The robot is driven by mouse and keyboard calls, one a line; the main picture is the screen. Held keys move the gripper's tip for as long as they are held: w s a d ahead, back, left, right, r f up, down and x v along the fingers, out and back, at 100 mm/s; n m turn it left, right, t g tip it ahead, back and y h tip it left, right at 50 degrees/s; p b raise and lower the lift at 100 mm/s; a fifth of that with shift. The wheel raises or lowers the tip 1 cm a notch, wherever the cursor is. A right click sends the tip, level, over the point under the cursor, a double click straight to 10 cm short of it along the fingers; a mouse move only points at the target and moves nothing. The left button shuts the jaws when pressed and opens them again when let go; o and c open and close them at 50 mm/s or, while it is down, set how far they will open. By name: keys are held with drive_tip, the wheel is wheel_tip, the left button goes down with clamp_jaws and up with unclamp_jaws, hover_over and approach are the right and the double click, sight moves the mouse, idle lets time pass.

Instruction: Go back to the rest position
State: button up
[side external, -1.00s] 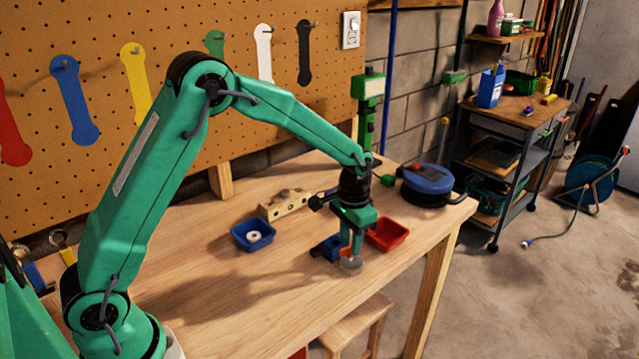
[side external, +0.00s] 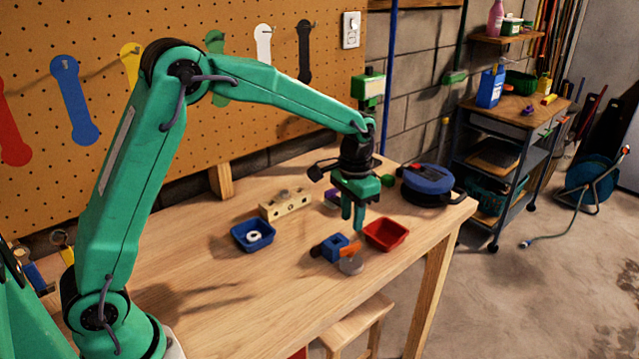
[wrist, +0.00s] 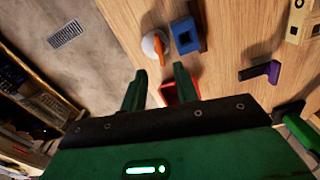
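My gripper (side external: 352,220) hangs fingers-down above the workbench (side external: 225,290), behind a small blue block (side external: 335,246) and a grey disc (side external: 350,266) with an orange upright part. In the wrist view my gripper (wrist: 159,85) has its two green fingers apart with nothing held between them. The blue block (wrist: 185,36) and the grey disc with its orange part (wrist: 155,46) lie on the bench beyond the fingertips. The arm is raised and bent, reaching over the bench.
A red tray (side external: 386,235) stands just right of the fingers, and a blue tray (side external: 253,236) with a white ring to the left. A wooden block (side external: 285,204), purple piece (side external: 331,197), green post (side external: 368,88) and blue-topped round object (side external: 428,180) stand behind. The front left bench is clear.

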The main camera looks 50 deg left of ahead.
drive_tip(key=shift+r, duration=0.1)
drive_tip(key=s+a+r+n+t, duration=0.1)
drive_tip(key=s+a+r+t, duration=0.1)
drive_tip(key=s+r, duration=0.65)
drive_tip(key=s+a+r+t, duration=0.15)
drive_tip(key=s+r, duration=0.35)
drive_tip(key=s, duration=0.6)
drive_tip(key=s+f+n+t, duration=0.1)
drive_tip(key=s+t, duration=0.1)
drive_tip(key=s, duration=0.5)
drive_tip(key=shift+a+f, duration=0.15)
drive_tip(key=shift+a, duration=0.1)
